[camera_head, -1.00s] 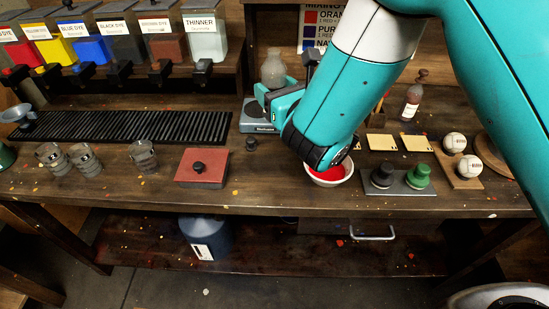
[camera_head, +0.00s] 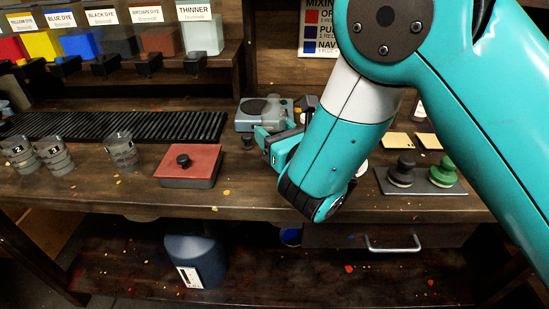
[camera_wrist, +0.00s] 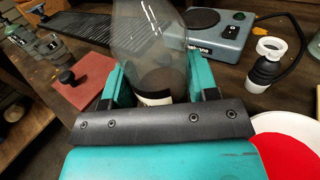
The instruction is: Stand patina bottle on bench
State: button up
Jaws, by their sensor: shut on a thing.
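A clear bottle (camera_wrist: 150,40) with a dark lower part and a black and white label stands between the jaws of my gripper (camera_wrist: 152,78) in the wrist view. The jaws are shut on it. I cannot read its label or tell whether its base touches the bench. In the head view my gripper (camera_head: 268,145) is over the wooden bench (camera_head: 250,195), right of the red-lidded box, and the held bottle is hidden. Another bottle (camera_head: 418,108) shows only in part behind my arm.
A grey hotplate (camera_head: 262,114) stands behind my gripper. The red-lidded box (camera_head: 190,163) and several clear cups (camera_head: 122,152) are to the left. A bowl with red contents (camera_wrist: 290,145) is close on the right. Black and green knobbed tools (camera_head: 402,170) stand farther right.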

jog(key=shift+f+b, duration=1.85)
jog(key=shift+f, duration=0.2)
jog(key=shift+f, duration=0.1)
jog(key=shift+f, duration=0.15)
jog(key=o, duration=1)
